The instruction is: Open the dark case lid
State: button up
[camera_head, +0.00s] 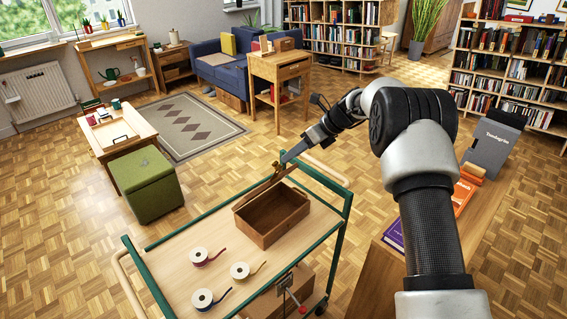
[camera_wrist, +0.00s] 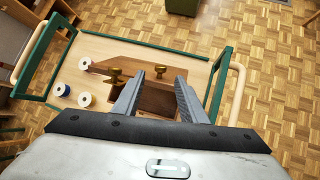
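The dark case (camera_head: 270,232) is a brown wooden box on the cart. In the head view its inside is exposed and looks empty. Its lid (camera_head: 258,190) stands raised along the far side, seen nearly edge-on. In the wrist view the lid (camera_wrist: 125,63) is a brown panel, with brass fittings (camera_wrist: 115,76) near it. My gripper (camera_head: 280,164) is at the lid's upper right end. In the wrist view my gripper (camera_wrist: 160,76) has its fingers apart, with a second brass fitting between the tips. I cannot tell whether it touches the lid.
The cart (camera_head: 168,270) has a green frame. Several tape rolls (camera_head: 203,298) lie on its top, left of the case. A green stool (camera_head: 147,185) and a small table (camera_head: 120,147) stand to the left. A wooden surface with books (camera_head: 393,236) is at the right.

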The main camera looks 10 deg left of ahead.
jog(key=v, duration=0.8)
jog(key=shift+d+r, duration=0.2)
jog(key=shift+r, duration=0.1)
jog(key=shift+s+f+b, duration=0.1)
jog(key=shift+f+b, duration=0.15)
jog(key=shift+b, duration=0.2)
jog(key=c, duration=0.5)
jog(key=shift+t+y, duration=0.4)
jog(key=shift+t, duration=0.4)
jog(key=f+b, duration=0.1)
jog(key=b, duration=0.1)
jog(key=s+f+b, duration=0.1)
jog(key=f+b, duration=0.1)
jog(key=b, duration=0.1)
jog(key=s+d+f+b, duration=0.1)
jog(key=b, duration=0.1)
jog(key=shift+s+d+f, duration=0.1)
jog(key=shift+s+f, duration=0.05)
jog(key=shift+f, duration=0.05)
grip_shut()
jog(key=s+d+f+m+t+b, duration=0.1)
jog(key=s+d+f+t+b, duration=0.2)
jog(key=s+f+b, duration=0.4)
jog(key=w+a+f+b, duration=0.1)
jog(key=w+a+f, duration=0.1)
jog(key=w+a, duration=0.5)
jog(key=shift+w+a+f+b, duration=0.3)
jog(key=shift+w+a, duration=0.1)
jog(key=shift+a, duration=0.65)
